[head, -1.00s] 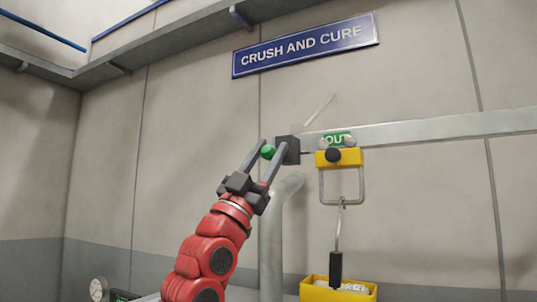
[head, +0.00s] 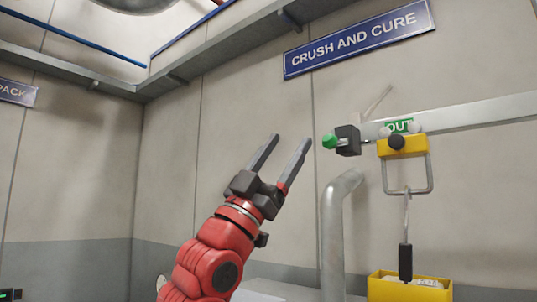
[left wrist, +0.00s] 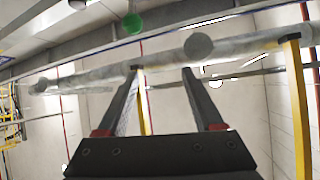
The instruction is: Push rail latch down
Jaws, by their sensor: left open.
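The rail latch is a dark block (head: 347,141) with a green knob (head: 329,141) at the left end of the metal rail (head: 480,115). The green knob also shows at the top of the left wrist view (left wrist: 132,23). My left gripper (head: 291,143) is open and empty, to the left of the knob and apart from it. Its two fingers point up in the head view. In the left wrist view nothing is between the fingers (left wrist: 160,72). My right gripper is not in view.
A yellow trolley (head: 402,147) with a dark knob hangs on the rail beside a green OUT label. A hook with a black handle (head: 405,262) hangs below it, over a yellow bin (head: 410,291). A grey pipe (head: 333,235) stands below the latch.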

